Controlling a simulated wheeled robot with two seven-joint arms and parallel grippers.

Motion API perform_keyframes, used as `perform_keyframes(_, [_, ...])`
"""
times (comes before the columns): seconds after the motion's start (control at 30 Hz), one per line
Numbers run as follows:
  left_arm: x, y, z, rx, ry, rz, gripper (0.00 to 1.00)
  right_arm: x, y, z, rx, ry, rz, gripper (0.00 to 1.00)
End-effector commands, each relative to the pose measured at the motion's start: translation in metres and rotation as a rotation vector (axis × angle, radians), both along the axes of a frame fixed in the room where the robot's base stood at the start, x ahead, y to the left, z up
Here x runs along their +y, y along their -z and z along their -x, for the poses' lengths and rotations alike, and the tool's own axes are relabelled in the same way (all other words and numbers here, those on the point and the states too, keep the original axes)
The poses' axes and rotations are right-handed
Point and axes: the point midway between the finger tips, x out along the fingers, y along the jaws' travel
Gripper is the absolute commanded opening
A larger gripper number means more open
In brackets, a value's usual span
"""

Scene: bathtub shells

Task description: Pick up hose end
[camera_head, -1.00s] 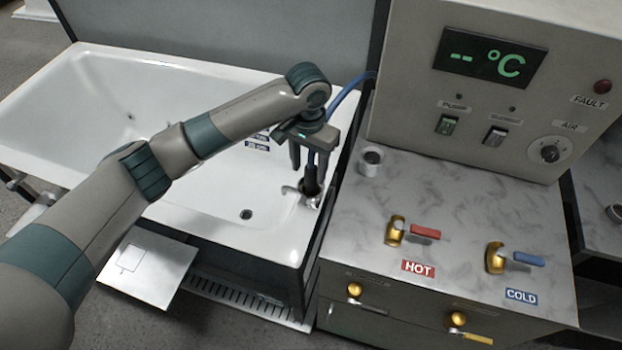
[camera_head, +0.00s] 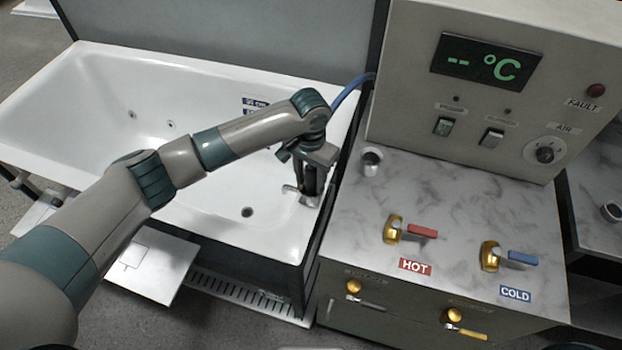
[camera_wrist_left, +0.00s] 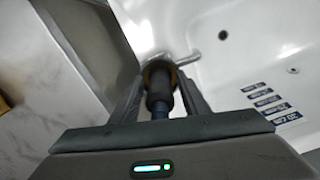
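The hose end (camera_wrist_left: 159,88) is a dark cylinder with a brownish collar, standing at the tub's corner beside a chrome fitting (camera_wrist_left: 188,59). My left gripper (camera_wrist_left: 161,92) points down over it, with one finger on each side. The fingers look apart, with narrow gaps beside the dark cylinder; contact at the collar is unclear. In the head view my left gripper (camera_head: 312,188) mostly hides the hose end. The blue hose (camera_head: 349,92) shows behind the wrist. My right gripper is not in view.
The white bathtub (camera_head: 75,110) lies left, with a drain (camera_head: 247,212).

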Motion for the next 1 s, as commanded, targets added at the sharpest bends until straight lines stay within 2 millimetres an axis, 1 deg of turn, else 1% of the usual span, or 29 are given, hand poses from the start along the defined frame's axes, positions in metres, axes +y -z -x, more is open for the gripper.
perform_keyframes(0.03, [0.000,0.000,0.000,0.000,0.000,0.000,0.28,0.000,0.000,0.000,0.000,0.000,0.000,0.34])
perform_keyframes(0.13, [0.000,0.000,0.000,0.000,0.000,0.000,0.04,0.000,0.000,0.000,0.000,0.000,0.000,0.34])
perform_keyframes(0.17, [0.000,0.000,0.000,0.000,0.000,0.000,0.00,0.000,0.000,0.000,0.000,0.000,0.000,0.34])
perform_keyframes(0.47, [0.000,-0.002,0.000,-0.001,0.000,0.001,0.00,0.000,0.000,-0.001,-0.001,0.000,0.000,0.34])
perform_keyframes(0.63, [0.000,-0.011,-0.001,0.000,0.001,0.001,0.00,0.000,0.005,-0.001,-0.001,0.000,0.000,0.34])
perform_keyframes(0.77, [-0.001,-0.027,-0.001,-0.002,0.002,0.002,0.00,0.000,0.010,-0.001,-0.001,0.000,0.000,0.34])
perform_keyframes(1.0, [-0.001,-0.067,-0.001,-0.004,0.001,0.004,0.00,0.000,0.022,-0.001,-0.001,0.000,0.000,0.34])
